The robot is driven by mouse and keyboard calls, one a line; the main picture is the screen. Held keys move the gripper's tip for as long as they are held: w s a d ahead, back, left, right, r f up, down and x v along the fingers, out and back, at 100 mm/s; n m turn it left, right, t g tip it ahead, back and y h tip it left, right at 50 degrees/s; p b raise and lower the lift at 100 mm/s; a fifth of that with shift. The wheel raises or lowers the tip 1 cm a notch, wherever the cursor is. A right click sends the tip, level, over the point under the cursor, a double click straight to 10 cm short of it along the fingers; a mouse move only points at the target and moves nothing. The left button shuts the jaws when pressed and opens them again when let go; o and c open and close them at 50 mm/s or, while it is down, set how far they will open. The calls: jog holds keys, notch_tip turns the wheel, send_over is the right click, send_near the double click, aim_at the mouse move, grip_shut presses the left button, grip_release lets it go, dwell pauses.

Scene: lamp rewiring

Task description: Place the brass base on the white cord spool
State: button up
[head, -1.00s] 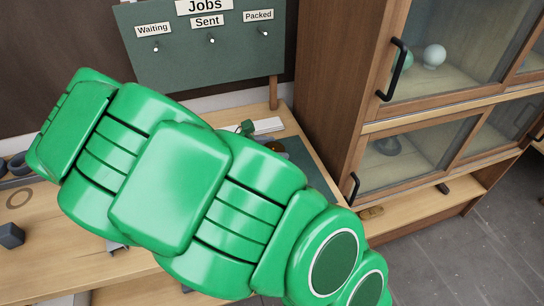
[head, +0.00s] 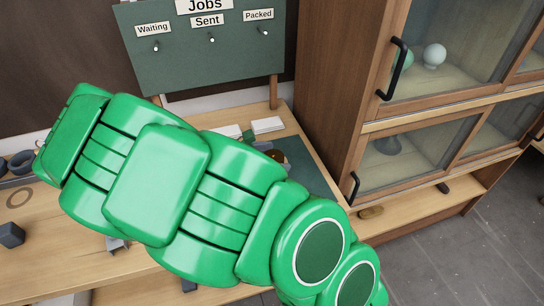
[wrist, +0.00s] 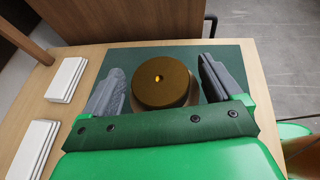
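A round brown, brass-like base (wrist: 162,88) with a small bright yellow spot in its central hole shows in the wrist view, over a dark green mat (wrist: 228,48). A wider tan-brown edge shows below it; I cannot tell whether this is part of the base or a thing under it. Part of a brown round thing also shows in the head view (head: 274,154), past my arm. My gripper (wrist: 162,66) is open, with one dark finger on each side of the base and gaps between. I cannot make out a white cord spool.
Two white blocks (wrist: 67,80) (wrist: 35,150) lie on the wooden bench left of the mat. A glass-fronted wooden cabinet (head: 330,100) stands right of the bench. A green Jobs board (head: 205,50) stands at the back. A dark block (head: 11,235) lies at the left.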

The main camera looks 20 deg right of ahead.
jog(key=shift+r, duration=0.1)
jog(key=shift+a+r, duration=0.15)
jog(key=shift+a, duration=0.05)
jog(key=v, duration=1.1)
jog(key=shift+a, duration=0.3)
